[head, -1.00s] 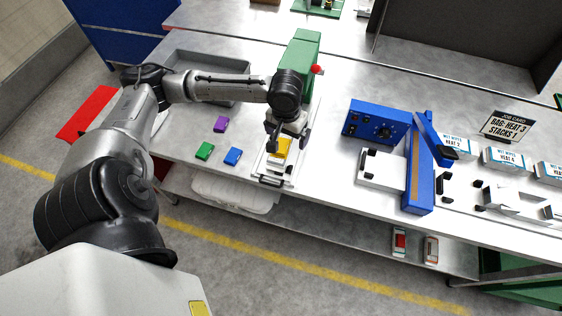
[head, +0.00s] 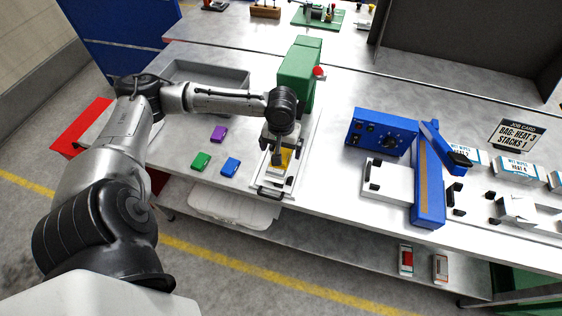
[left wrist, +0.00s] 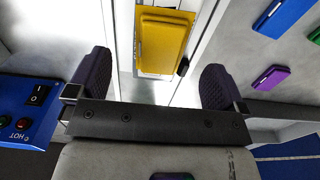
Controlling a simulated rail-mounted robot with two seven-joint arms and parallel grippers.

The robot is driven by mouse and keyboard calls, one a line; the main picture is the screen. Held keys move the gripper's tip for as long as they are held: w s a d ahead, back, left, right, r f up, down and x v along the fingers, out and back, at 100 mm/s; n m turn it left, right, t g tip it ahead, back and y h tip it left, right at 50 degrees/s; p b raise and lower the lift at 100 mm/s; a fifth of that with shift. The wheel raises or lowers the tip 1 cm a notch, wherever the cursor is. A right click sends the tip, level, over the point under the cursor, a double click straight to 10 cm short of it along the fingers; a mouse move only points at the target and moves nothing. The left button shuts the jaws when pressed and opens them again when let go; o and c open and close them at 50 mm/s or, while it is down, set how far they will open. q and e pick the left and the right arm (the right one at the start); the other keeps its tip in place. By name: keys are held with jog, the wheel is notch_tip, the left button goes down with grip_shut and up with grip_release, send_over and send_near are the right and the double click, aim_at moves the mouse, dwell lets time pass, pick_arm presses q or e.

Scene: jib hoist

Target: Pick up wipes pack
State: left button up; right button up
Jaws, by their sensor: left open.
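My left gripper (head: 276,152) is open and empty. It hangs over a yellow block (head: 284,160) in a pale tray or slide (head: 302,165) in front of a green machine. In the left wrist view the yellow block (left wrist: 163,40) lies beyond the two spread fingers (left wrist: 155,85), apart from them. In the head view the fingers partly cover it. White packs labelled wet wipes (head: 516,168) stand in a row at the right, far from this gripper. I cannot tell whether the yellow block is a wipes pack. My right gripper is out of view.
Purple (head: 218,133), green (head: 201,161) and blue (head: 231,167) blocks lie left of the slide. The green machine (head: 297,75) stands behind it. A blue sealer (head: 428,180) and its control box (head: 382,131) stand to the right. A grey tray (head: 205,73) is at the back left.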

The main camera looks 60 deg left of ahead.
pick_arm(q)
jog(key=shift+s+d+f+b, duration=0.1)
jog(key=shift+f+b, duration=0.35)
jog(key=shift+f, duration=0.9)
jog(key=shift+s+d+f+b, duration=0.1)
jog(key=shift+f+b, duration=0.3)
jog(key=shift+f, duration=0.9)
jog(key=shift+w, duration=0.1)
jog(key=shift+c, duration=0.5)
jog(key=c, duration=0.9)
jog(key=shift+c, duration=0.2)
jog(key=shift+r, duration=0.15)
